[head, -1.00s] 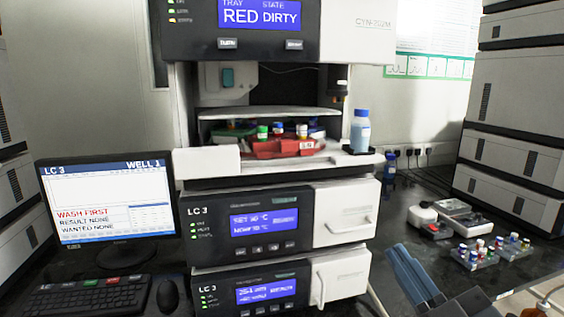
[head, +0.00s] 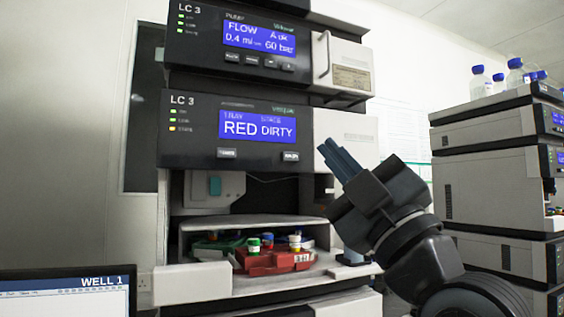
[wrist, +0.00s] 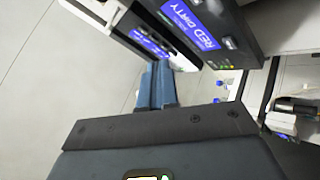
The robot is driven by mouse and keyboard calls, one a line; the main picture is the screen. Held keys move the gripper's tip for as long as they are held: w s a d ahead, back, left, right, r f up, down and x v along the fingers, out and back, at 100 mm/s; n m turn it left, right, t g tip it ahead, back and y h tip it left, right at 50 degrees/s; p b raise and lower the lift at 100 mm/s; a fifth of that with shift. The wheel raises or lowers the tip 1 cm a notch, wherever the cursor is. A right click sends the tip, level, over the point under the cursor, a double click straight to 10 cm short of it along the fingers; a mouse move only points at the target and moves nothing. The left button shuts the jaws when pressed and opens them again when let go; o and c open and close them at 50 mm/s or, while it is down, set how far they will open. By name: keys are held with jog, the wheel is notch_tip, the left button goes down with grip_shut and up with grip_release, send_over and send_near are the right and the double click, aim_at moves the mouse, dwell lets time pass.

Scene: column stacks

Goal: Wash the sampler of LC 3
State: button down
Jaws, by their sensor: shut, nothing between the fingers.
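The LC 3 sampler module (head: 250,130) stands in the middle of the head view, with a screen (head: 257,126) reading "TRAY RED, STATE DIRTY". Two buttons sit under the screen, a left button (head: 227,153) and a right button (head: 291,156); their labels are too small to read. Below is the open sampler bay with a red tray (head: 270,262) holding several capped vials. My gripper (head: 335,150) is shut and empty, in front of the white right part of the sampler front, right of the buttons. In the wrist view the fingers (wrist: 157,85) are together, and the sampler screen (wrist: 190,22) shows tilted.
The LC 3 pump module (head: 250,42) is above, with a white handled door at its right. A monitor (head: 70,300) showing "WELL 1" is at lower left. Another instrument stack (head: 490,170) with blue-capped bottles (head: 515,75) stands at right.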

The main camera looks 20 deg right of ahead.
aim_at(290, 157)
jog(key=shift+a+r, duration=0.15)
jog(key=shift+r, duration=0.25)
jog(key=shift+w+b, duration=0.85)
jog(key=shift+w, duration=3.55)
jog(key=shift+w, duration=0.4)
jog(key=shift+w+b, duration=0.4)
jog(key=shift+b, duration=0.1)
jog(key=shift+s, duration=0.85)
